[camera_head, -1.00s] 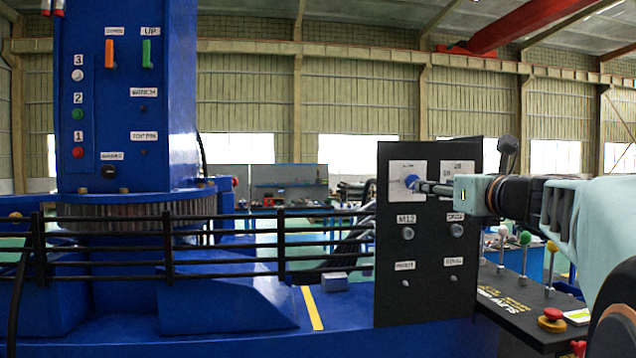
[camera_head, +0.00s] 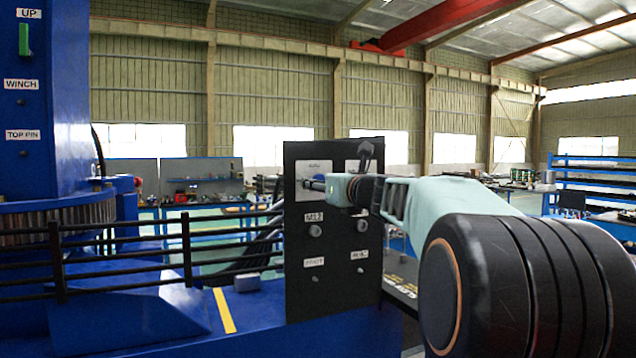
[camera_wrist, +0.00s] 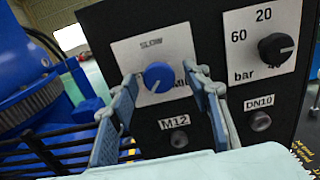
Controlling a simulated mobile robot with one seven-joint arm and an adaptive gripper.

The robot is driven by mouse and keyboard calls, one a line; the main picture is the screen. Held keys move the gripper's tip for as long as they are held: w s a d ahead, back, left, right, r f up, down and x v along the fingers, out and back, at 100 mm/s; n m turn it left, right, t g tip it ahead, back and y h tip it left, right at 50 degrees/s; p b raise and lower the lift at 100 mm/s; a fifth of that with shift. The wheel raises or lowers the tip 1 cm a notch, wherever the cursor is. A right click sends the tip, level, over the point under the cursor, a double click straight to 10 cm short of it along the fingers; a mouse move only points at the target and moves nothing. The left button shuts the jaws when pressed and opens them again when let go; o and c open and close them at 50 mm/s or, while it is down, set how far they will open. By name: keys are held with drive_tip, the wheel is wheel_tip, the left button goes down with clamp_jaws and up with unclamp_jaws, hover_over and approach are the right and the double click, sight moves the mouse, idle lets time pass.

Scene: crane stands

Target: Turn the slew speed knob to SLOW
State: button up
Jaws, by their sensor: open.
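The slew speed knob (camera_wrist: 159,77) is a round blue knob on a white plate (camera_wrist: 126,51) on the black panel. In the wrist view the word SLOW stands above the knob; another label at its lower right is partly hidden by a finger. A small pale mark shows low on the knob's face. My gripper (camera_wrist: 163,82) is open, one finger on each side of the knob, with gaps in the picture; I cannot tell how deep the tips reach. In the head view my gripper (camera_head: 314,184) is at the panel's upper left plate and hides the knob.
A black pressure knob (camera_wrist: 275,46) marked in bar is right of the plate. M12 (camera_wrist: 179,138) and DN10 (camera_wrist: 260,120) fittings sit below. Black railings (camera_head: 150,245) run left of the black panel (camera_head: 300,285). The blue crane column (camera_head: 40,100) stands far left.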

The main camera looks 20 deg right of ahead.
drive_tip(key=shift+c, duration=0.3)
drive_tip(key=c, duration=1.1)
drive_tip(key=shift+b, duration=0.3)
drive_tip(key=shift+r+n+b, duration=0.1)
drive_tip(key=shift+n+b, duration=7.5)
drive_tip(key=shift+n, duration=5.9)
